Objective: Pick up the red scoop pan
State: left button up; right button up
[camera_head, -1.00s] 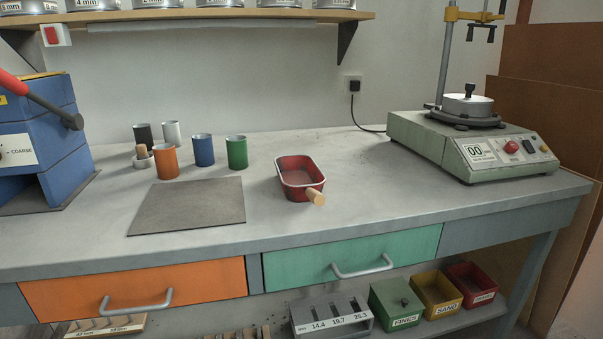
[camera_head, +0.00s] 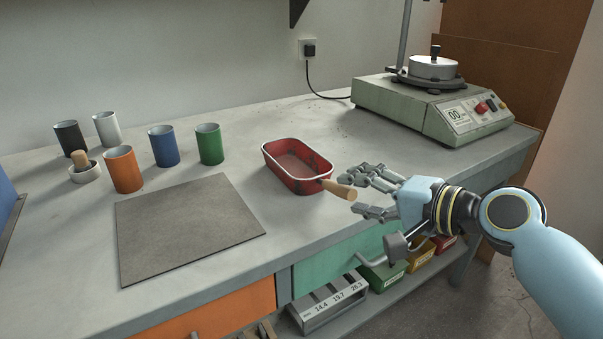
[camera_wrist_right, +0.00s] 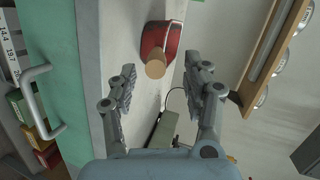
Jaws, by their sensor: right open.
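The red scoop pan (camera_head: 291,169) sits on the bench in the head view, with its wooden handle (camera_head: 338,189) pointing right toward my right gripper. My right gripper (camera_head: 362,193) is open and empty, with its fingertips close to the handle's end. In the right wrist view the pan (camera_wrist_right: 172,42) shows at the top middle, its handle (camera_wrist_right: 155,66) facing me. The open fingers of my right gripper (camera_wrist_right: 158,80) stand on either side of the handle's line; I cannot tell whether they touch it. My left gripper is out of view.
A grey mat (camera_head: 185,225) lies in front. A sieve shaker (camera_head: 432,105) stands at the back right. The bench around the pan is clear.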

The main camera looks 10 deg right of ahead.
aim_at(339, 189)
jog(key=x, duration=0.5)
jog(key=shift+w+d+f+b, duration=0.15)
jog(key=shift+w+f+b, duration=0.1)
jog(key=shift+w+b, duration=0.15)
grip_shut()
